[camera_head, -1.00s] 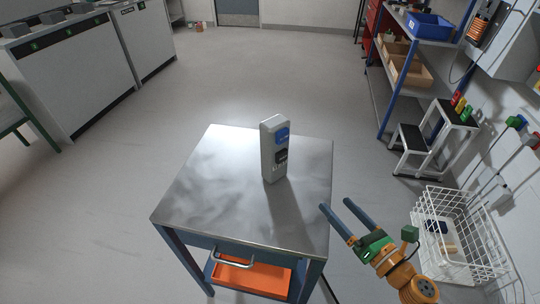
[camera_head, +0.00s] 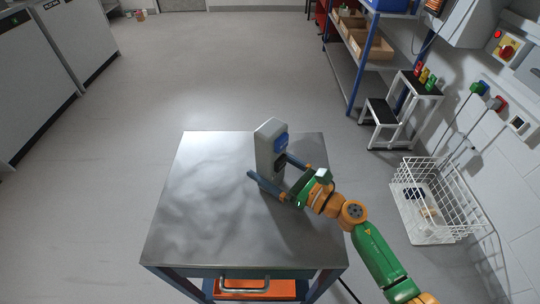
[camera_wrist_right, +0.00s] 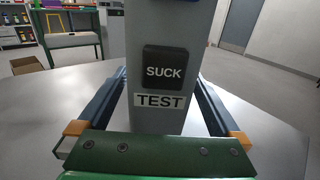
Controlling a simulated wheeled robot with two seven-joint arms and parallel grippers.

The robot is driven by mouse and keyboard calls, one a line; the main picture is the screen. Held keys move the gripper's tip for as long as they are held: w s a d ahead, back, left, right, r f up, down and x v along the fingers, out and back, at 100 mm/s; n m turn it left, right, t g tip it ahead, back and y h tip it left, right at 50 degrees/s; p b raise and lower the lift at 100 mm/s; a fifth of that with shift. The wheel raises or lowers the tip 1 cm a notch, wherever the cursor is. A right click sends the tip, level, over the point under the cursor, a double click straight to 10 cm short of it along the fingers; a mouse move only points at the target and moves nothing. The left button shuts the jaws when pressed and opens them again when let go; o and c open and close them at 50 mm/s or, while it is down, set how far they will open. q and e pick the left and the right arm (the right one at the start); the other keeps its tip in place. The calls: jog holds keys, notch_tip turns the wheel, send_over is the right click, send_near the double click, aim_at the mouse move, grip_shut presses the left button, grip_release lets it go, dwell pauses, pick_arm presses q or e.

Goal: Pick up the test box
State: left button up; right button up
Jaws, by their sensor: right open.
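The test box (camera_head: 267,144) is a tall grey block standing upright on the metal table, with a blue panel near its top. In the right wrist view the test box (camera_wrist_right: 168,28) shows a black "SUCK" button and a "TEST" label. My right gripper (camera_head: 268,165) is open, with one finger on each side of the box's lower part. In the right wrist view the fingers flank the box, and a gap shows at least on the right side. Contact with the box cannot be told. My left gripper is not in view.
The metal table (camera_head: 200,215) is otherwise bare, with an orange drawer or tray (camera_head: 256,286) below its front edge. A white wire basket (camera_head: 425,205), a step stool (camera_head: 385,115) and a shelf with boxes (camera_head: 368,47) stand to the right. The floor on the left is clear.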

aim_at(272, 132)
jog(key=shift+d, duration=0.1)
jog(key=c, duration=1.4)
jog(key=shift+r+p, duration=0.8)
jog(key=shift+r, duration=0.8)
jog(key=shift+c, duration=0.2)
jog(key=s+r+p, duration=0.9)
jog(key=s+r, duration=0.1)
jog(key=s, duration=0.4)
jog(key=shift+w+f+b, duration=0.15)
jog(key=shift+w+b, duration=0.8)
jog(key=shift+w, duration=4.8)
jog(key=shift+w+d, duration=0.1)
jog(key=shift+w, duration=0.4)
